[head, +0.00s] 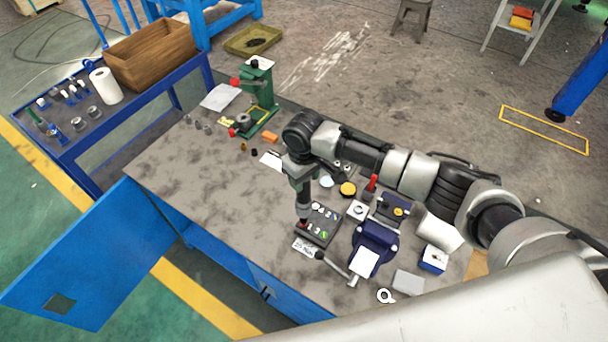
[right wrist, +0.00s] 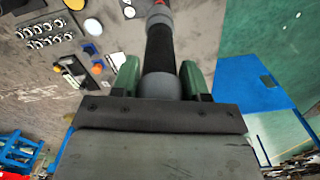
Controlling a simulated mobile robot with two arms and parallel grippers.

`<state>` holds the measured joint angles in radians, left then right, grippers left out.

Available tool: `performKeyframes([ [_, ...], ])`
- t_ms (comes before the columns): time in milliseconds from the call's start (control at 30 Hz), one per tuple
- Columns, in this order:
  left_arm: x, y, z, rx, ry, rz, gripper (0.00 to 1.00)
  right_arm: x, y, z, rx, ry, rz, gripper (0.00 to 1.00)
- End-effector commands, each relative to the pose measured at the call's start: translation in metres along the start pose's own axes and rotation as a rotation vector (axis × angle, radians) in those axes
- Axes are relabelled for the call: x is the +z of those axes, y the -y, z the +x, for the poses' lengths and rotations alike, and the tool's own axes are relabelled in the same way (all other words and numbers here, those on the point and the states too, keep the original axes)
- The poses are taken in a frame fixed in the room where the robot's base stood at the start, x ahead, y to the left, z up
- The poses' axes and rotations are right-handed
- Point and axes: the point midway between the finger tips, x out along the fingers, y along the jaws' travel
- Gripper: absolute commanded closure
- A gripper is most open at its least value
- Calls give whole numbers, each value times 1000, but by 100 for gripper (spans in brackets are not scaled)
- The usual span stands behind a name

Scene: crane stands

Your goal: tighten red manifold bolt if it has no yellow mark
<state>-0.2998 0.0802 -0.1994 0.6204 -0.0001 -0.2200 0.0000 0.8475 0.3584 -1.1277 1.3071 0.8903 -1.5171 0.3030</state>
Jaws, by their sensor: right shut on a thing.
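My right gripper (head: 302,188) is shut on a dark, grey-ended cylindrical tool (head: 303,211). The tool points down at the left part of the dark manifold block (head: 326,236) on the workbench. A bit of red shows at the tool's lower end, and I cannot tell whether it is the red bolt or part of the tool. In the right wrist view the green fingers of the gripper (right wrist: 158,80) hold the tool (right wrist: 160,48) between them. Several bolt heads and numbers show on the block. I cannot make out a yellow mark on the red bolt. My left gripper is out of view.
A blue vise (head: 376,238) stands just right of the block, with its handle reaching toward the white label (head: 306,247). A green press (head: 258,95) stands at the far end of the workbench (head: 195,165). The bench's left part is mostly clear.

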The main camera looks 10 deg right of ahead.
Motion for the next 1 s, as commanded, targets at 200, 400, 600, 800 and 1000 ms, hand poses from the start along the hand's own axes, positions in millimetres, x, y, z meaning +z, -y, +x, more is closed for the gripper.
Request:
performKeyframes([
  [200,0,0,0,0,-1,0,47,-1,0,-2,0,-4,0,97],
  [400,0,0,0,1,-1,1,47,-1,0,-1,0,-4,0,97],
  [600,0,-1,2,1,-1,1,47,-1,0,2,0,-4,0,97],
  [800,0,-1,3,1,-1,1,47,-1,0,6,0,-4,1,97],
  [1000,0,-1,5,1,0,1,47,-1,0,10,0,-4,1,97],
])
